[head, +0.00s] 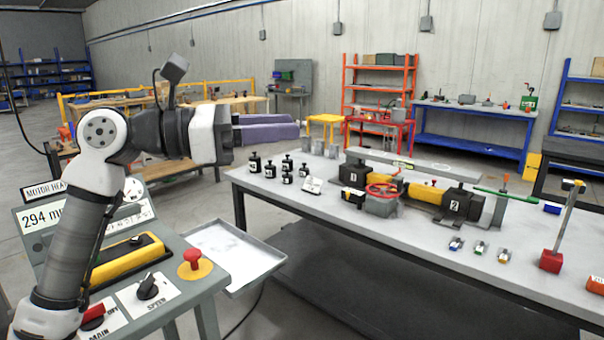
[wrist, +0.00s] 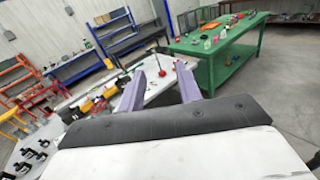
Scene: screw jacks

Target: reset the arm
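My arm rises from the lower left of the head view, bends at a white and grey elbow, and reaches to the right. My gripper (head: 293,124) is held level above the floor, behind the left end of the grey workbench in the picture. Its two purple fingers are apart with nothing visible between them. In the wrist view, my gripper (wrist: 159,68) shows the same two fingers spread, with the bench behind them. Nothing touches the fingers.
The grey workbench (head: 400,232) carries black weights (head: 270,170), a motor assembly (head: 440,200) and a red-based stand (head: 551,261). A control panel (head: 150,290) and metal tray (head: 225,255) stand near my arm. A green table (wrist: 222,50) shows in the wrist view.

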